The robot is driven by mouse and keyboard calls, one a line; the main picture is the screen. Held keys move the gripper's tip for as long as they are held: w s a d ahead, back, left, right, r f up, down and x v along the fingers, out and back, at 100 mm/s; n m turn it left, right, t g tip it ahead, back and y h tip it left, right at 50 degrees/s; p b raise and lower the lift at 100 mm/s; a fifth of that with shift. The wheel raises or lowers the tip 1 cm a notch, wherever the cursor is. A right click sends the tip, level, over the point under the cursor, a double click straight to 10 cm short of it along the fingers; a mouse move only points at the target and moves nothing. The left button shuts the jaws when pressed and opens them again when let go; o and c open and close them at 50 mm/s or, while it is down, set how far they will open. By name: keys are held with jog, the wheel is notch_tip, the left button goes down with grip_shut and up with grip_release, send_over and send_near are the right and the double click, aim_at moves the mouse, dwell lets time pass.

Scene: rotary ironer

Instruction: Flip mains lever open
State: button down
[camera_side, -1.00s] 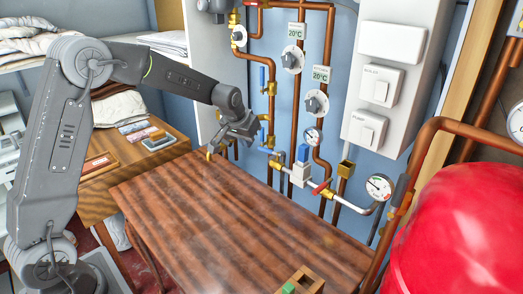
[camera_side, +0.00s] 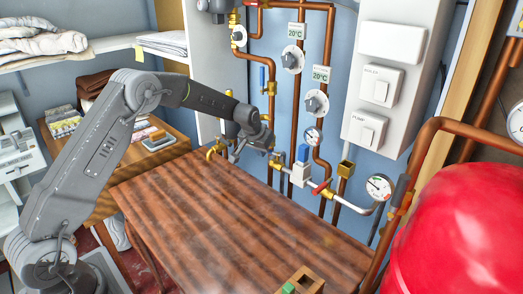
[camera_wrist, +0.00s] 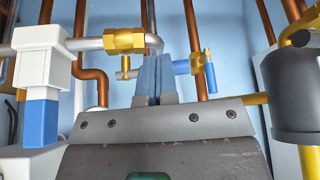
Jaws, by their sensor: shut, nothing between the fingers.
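My gripper (camera_side: 235,156) is low against the pipework at the back edge of the wooden table. Its two fingers (camera_wrist: 155,77) are shut together and empty in the wrist view. In the side view my wrist hides that spot. Another blue lever (camera_side: 262,77) stands upright along a copper pipe higher up. I cannot tell from any label which lever is the mains lever.
A white valve body with a blue cap (camera_side: 303,153) is to the right, also left in the wrist view (camera_wrist: 42,112). Beyond are a red handle (camera_side: 321,187) and a gauge (camera_side: 380,186). A red tank (camera_side: 455,230) fills the right. The wooden table (camera_side: 210,215) is mostly clear.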

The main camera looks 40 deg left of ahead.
dwell(0.3)
jog(key=shift+w+a+r, duration=0.1)
jog(key=shift+w+a, duration=0.2)
jog(key=shift+w, duration=0.2)
jog(key=shift+w+a+r, duration=0.1)
jog(key=shift+w+a, duration=0.15)
jog(key=shift+w, duration=0.2)
jog(key=shift+d, duration=0.1)
